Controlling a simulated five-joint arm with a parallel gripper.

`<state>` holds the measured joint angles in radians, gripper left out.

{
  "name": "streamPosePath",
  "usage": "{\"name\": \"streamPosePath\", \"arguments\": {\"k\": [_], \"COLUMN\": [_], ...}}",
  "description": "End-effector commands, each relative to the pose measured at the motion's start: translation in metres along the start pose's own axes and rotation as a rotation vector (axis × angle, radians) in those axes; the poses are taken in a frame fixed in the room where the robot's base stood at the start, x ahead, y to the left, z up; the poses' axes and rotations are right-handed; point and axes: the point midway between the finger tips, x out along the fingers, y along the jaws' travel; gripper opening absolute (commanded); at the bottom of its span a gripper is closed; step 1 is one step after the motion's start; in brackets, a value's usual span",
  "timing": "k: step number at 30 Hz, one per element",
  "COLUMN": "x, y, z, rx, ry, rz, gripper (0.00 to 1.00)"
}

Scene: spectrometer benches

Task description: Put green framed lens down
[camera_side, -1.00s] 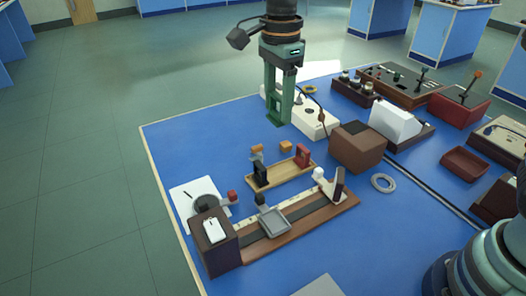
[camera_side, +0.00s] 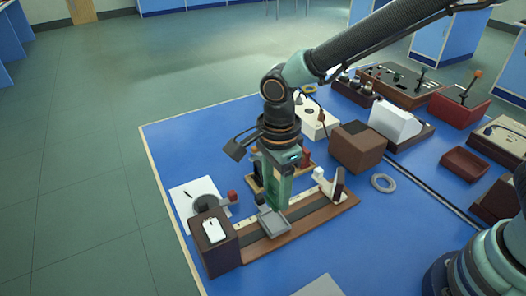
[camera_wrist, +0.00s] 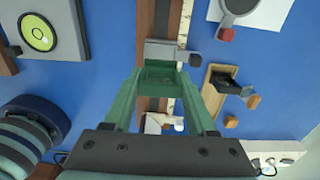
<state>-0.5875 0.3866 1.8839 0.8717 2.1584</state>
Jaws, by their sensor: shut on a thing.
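My gripper (camera_side: 277,205) is low over the brown optical bench (camera_side: 318,214) in the side view. It is shut on a green piece, which I take to be the green framed lens; in the wrist view this lens (camera_wrist: 158,76) shows between the fingertips. Its green is close to that of my fingers, so its outline is hard to tell apart. A grey carrier (camera_side: 273,222) sits on the bench rail just beside the fingertips, and the wrist view shows it (camera_wrist: 166,50) just beyond the lens. I cannot tell whether the lens touches the bench.
A wooden tray (camera_side: 254,186) with small holders stands behind the bench, partly hidden by my gripper. A dark box (camera_side: 217,250) is at the bench's left end and an upright dark holder (camera_side: 338,185) at its right. A brown block (camera_side: 358,147) stands farther right.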

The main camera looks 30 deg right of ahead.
Motion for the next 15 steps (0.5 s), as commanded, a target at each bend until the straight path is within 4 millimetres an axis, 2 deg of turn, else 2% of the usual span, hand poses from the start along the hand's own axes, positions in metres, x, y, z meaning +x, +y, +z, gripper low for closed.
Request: {"name": "streamPosePath", "arguments": {"k": [3,8,15], "x": [0.018,0.029,0.059], "y": [0.000,0.000,0.000], "z": [0.000,0.000,0.000], "rx": [0.000,0.000,0.000], "ry": [0.001,0.001,0.001], "rz": [0.002,0.001,0.002], "gripper": [0.01,0.01,0.01]}}
